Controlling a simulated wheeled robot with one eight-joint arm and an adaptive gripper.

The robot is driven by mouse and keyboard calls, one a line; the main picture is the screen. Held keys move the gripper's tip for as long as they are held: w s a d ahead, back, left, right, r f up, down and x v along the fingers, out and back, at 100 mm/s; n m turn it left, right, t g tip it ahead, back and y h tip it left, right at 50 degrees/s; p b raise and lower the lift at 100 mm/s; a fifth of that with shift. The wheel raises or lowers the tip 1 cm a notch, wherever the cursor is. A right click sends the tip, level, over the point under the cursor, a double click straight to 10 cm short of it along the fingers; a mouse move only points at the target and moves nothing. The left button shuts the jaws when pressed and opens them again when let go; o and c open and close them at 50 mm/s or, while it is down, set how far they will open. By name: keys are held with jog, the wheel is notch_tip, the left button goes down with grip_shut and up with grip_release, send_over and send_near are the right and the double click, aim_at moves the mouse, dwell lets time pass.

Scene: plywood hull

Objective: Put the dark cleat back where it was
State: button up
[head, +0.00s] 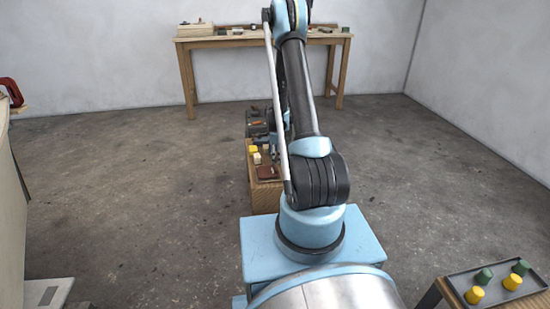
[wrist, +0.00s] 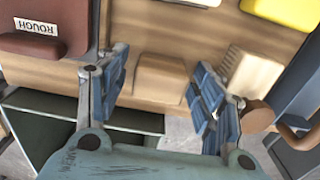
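My gripper (wrist: 161,76) is open in the wrist view, its blue-padded fingers apart. A small tan wooden block (wrist: 160,80) shows between the fingertips; I cannot tell whether it is touched. I see no piece I can surely name as the dark cleat. A dark brown piece labelled ROUGH (wrist: 45,25) lies left of the fingers; in the head view a dark brown piece (head: 268,172) lies on a low wooden stand (head: 265,198). In the head view my arm hides most of my gripper, low by the stand.
A ridged light wooden piece (wrist: 250,75) lies right of the fingers, below a yellow piece (wrist: 285,10). Dark grey boxes (head: 257,117) are behind the stand. A tray (head: 480,273) with green and yellow pegs is front right. A long table (head: 185,75) stands at the back wall.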

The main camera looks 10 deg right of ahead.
notch_tip(320, 180, up, 12)
jog(key=s+r+n, duration=0.4)
jog(key=s+r, duration=0.5)
jog(key=r, duration=0.3)
jog(key=s+r+n+t, duration=0.1)
jog(key=s+r+n, duration=0.3)
jog(key=s, duration=0.7)
jog(key=s+r+n+t, duration=0.1)
jog(key=s+r+n, duration=0.4)
jog(key=s, duration=0.7)
jog(key=s+f+n, duration=0.5)
jog(key=s, duration=0.7)
jog(key=shift+d+f, duration=0.15)
jog(key=shift+d, duration=0.05)
